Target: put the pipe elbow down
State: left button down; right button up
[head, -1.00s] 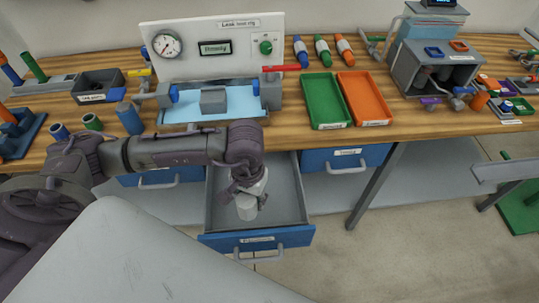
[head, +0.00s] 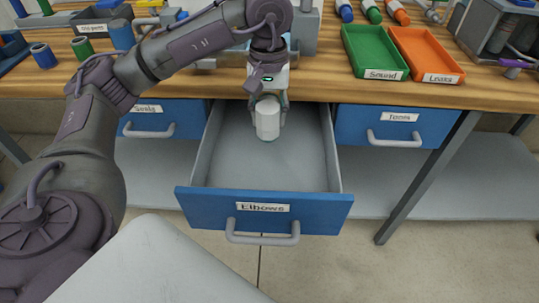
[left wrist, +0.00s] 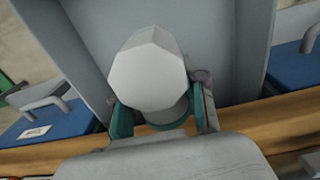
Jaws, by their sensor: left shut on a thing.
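The white pipe elbow (head: 267,120) is in my left gripper (head: 268,103), over the back part of the open drawer (head: 265,209) labelled Elbows. The gripper points down with its fingers on either side of the elbow. In the left wrist view the elbow (left wrist: 149,72) shows as a pale faceted end between the teal finger pads of my left gripper (left wrist: 160,115). I cannot tell whether the elbow touches the drawer floor. My right gripper is in neither view.
The rest of the drawer floor looks empty. Closed blue drawers flank it, one labelled Tools (head: 392,127) at the right. A green tray (head: 372,68) labelled Sound and an orange tray (head: 428,72) labelled Leaks lie on the wooden bench above.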

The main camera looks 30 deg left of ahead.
pick_arm(q)
jog(key=b, duration=0.1)
send_over(269, 158)
notch_tip(269, 158, down, 7)
jog(key=shift+s+r, duration=0.1)
jog(key=shift+f+b, duration=0.3)
jog(key=shift+f, duration=1.25)
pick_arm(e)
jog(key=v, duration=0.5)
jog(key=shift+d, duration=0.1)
pick_arm(q)
jog(key=shift+f, duration=0.15)
jog(key=c, duration=0.6)
grip_release()
jog(key=shift+c, duration=0.2)
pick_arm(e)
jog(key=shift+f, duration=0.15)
